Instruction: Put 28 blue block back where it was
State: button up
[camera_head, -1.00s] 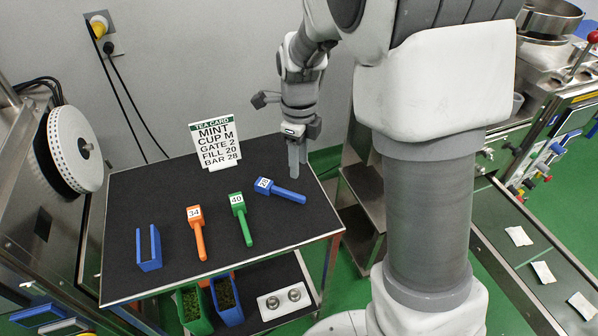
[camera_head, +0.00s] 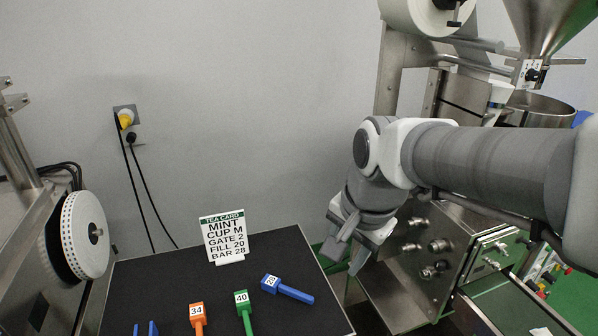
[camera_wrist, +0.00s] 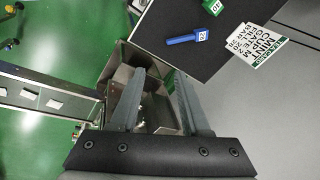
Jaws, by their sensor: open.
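The blue block labelled 28 (camera_head: 288,290) lies on the black table top, at the right end of the row, with its handle pointing right. It also shows in the wrist view (camera_wrist: 187,39), near the table's edge and apart from my fingers. My gripper (camera_head: 345,262) is open and empty, beyond the table's right edge. In the wrist view my two fingers (camera_wrist: 158,98) stand apart above a metal bin beside the table.
The green block 40 (camera_head: 243,312) and orange block 34 (camera_head: 198,318) lie left of it. A blue slotted holder (camera_head: 146,329) is at the front left. The tea card (camera_head: 223,238) stands behind. Steel machinery (camera_head: 425,250) is on the right.

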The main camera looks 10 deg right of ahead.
jog(key=s+d+r+n+t, duration=0.1)
jog(key=s+n+t, duration=0.1)
jog(key=s+n, duration=0.6)
jog(key=shift+d+r+n+h, duration=0.35)
jog(key=shift+n+h, duration=0.05)
jog(key=shift+n, duration=0.4)
jog(key=shift+r+p, duration=1)
